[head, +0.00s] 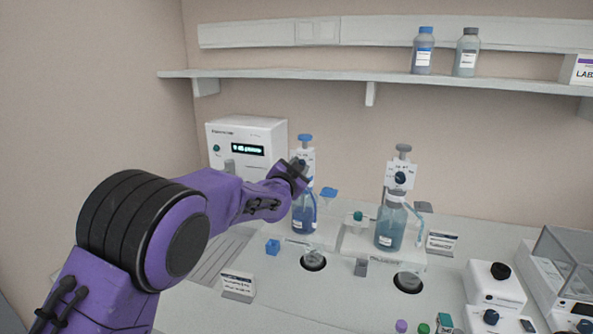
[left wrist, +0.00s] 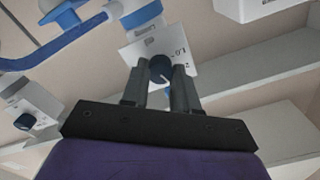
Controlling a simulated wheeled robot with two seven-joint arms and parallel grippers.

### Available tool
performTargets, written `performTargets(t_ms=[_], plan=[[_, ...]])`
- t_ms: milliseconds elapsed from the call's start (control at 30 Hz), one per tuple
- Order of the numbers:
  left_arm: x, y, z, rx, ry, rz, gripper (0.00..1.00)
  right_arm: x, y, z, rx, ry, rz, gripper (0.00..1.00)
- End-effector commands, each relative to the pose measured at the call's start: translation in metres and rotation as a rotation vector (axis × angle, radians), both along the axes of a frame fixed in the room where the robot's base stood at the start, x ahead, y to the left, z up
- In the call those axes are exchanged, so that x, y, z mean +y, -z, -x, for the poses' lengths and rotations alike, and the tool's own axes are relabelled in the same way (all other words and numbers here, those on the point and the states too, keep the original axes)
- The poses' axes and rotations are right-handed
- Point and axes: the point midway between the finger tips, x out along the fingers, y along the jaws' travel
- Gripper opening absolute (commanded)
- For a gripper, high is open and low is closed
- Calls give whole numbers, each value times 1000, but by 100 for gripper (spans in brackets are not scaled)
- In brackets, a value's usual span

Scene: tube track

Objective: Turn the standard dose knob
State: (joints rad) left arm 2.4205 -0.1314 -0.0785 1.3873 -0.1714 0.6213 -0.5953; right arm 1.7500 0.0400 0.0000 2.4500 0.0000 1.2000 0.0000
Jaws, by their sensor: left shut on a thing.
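The blue-topped bottle dispenser (head: 304,215) stands at the middle, with a white dial plate (head: 309,157) on its upper body. My left gripper (head: 298,166) reaches to this plate from the left. In the left wrist view its two fingers (left wrist: 159,80) are shut on a dark round knob (left wrist: 160,67) with a pale pointer line, in front of the marked plate (left wrist: 186,50). In the head view the gripper mostly hides this knob. A second, grey-topped dispenser (head: 390,228) stands to the right, with its own dark knob (head: 400,178) untouched. My right gripper is not in view.
A white instrument with a green display (head: 247,150) stands behind on the left. Devices with dark knobs (head: 500,271) crowd the right. A shelf (head: 330,78) runs above.

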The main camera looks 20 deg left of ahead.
Motion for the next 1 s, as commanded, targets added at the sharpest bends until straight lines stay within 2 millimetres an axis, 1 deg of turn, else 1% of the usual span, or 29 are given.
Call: performTargets(t_ms=[467, 500, 533, 567, 867, 967, 1000], plan=[[0, 0, 0, -1, 0, -15, 0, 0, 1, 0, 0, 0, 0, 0], [0, 0, 0, -1, 0, -15, 38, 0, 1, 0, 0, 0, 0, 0], [0, 0, 0, -1, 0, -15, 48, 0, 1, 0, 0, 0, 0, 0], [0, 0, 0, -1, 0, -15, 54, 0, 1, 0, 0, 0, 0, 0], [0, 0, 2, 0, 0, -14, 54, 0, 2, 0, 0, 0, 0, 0], [0, 2, 12, -1, 0, -15, 54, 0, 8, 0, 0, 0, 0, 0], [0, 3, 19, -1, 1, -15, 54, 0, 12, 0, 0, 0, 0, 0]])
